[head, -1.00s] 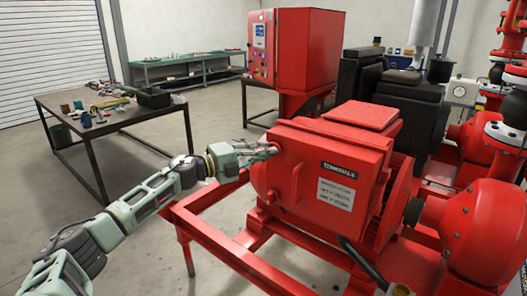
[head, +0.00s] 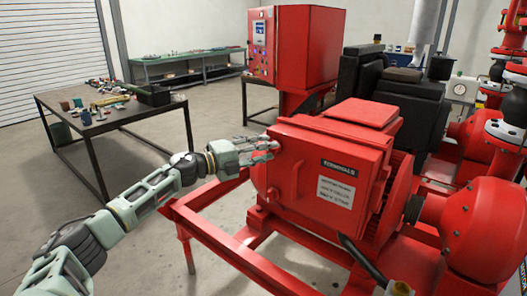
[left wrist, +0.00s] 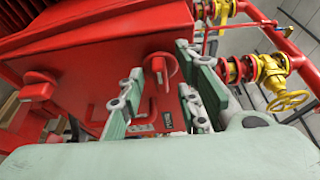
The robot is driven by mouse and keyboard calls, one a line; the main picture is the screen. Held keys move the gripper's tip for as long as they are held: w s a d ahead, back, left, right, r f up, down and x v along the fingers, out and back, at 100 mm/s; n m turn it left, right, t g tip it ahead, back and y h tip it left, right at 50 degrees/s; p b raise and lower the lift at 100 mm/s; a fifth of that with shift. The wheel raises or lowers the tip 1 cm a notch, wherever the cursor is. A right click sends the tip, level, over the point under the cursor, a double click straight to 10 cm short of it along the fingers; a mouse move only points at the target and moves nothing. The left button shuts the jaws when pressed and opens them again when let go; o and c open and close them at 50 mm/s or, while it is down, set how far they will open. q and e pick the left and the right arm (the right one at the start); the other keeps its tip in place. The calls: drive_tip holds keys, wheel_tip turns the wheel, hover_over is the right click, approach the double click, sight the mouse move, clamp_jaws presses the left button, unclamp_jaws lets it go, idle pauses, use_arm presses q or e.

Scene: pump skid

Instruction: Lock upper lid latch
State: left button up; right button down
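The red terminal box (head: 320,185) has a lid with a "TERMINALS" label and a vertical handle (head: 296,182). My left gripper (head: 268,151) is at the box's upper left edge. In the left wrist view its two pale green fingers (left wrist: 163,98) are apart. The upper latch (left wrist: 158,68), a red knob on a round base, shows between and beyond them; I cannot tell if they touch it. The lower latch (head: 271,196) is lower on the same side, and also shows in the left wrist view (left wrist: 35,93). My right gripper is out of view.
The red skid frame (head: 215,235) runs below the box. A red control cabinet (head: 300,48) stands behind. A cluttered table (head: 115,120) is at the left and a green bench (head: 185,68) is further back. Yellow valves (left wrist: 272,75) and red pipes show in the wrist view.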

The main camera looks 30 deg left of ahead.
use_arm(q)
drive_tip(key=v, duration=1.2)
idle(0.3)
idle(0.4)
